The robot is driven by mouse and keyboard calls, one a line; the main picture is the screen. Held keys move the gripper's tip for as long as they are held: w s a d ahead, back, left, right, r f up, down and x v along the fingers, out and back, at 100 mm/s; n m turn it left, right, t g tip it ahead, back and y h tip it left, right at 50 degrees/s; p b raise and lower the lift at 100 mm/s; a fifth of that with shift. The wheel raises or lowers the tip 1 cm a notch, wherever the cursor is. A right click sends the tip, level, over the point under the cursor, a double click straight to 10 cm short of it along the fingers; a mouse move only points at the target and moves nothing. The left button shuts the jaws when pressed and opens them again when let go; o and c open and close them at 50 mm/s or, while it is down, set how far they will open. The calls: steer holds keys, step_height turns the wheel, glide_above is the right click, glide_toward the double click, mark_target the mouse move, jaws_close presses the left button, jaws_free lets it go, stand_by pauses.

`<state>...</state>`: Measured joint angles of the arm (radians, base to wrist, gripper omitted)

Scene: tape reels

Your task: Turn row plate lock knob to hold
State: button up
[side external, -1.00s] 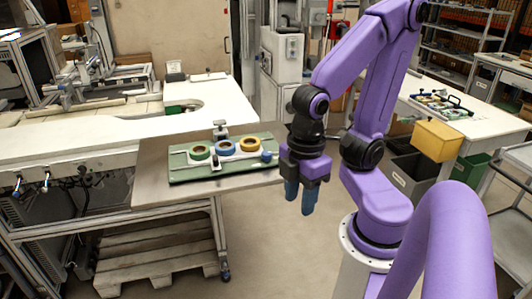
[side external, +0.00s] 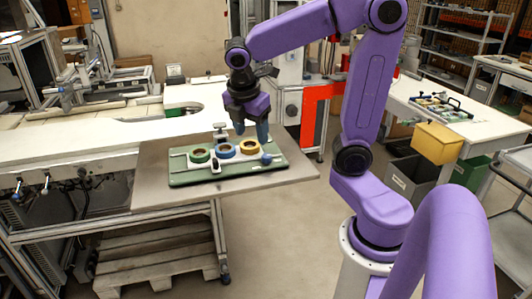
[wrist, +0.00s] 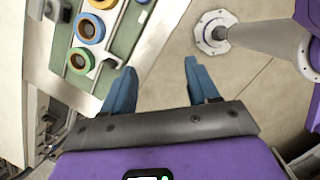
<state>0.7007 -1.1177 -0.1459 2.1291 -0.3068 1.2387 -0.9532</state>
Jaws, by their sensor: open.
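The green row plate (side external: 185,179) lies on the table with a green reel (side external: 199,155), a blue reel (side external: 225,150) and a yellow reel (side external: 249,147) in a row. A blue knob (side external: 266,159) sits at its right end. Black-and-white fittings stand at the back (side external: 220,130) and front (side external: 215,165) edges. No knob marking is readable. My gripper (side external: 251,133) is open and empty, above the back right part of the plate. In the wrist view, my gripper (wrist: 160,68) points at bare floor, and the plate (wrist: 126,30) is at upper left.
The grey tabletop (side external: 150,190) surrounds the plate, with its right edge beyond the blue knob. A white work surface (side external: 110,130) lies behind. A yellow box (side external: 437,143) and another table (side external: 440,118) stand to the right.

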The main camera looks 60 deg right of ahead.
steer(key=w+d+r+h, duration=0.1)
steer(key=w+d+r, duration=0.1)
steer(key=d, duration=0.3)
steer(key=n, duration=0.1)
glide_toward(267, 155)
steer(key=shift+g, duration=0.3)
steer(key=x, duration=0.8)
steer(key=shift+w+f, duration=0.2)
steer(key=shift+f, duration=0.05)
steer(key=c, duration=1)
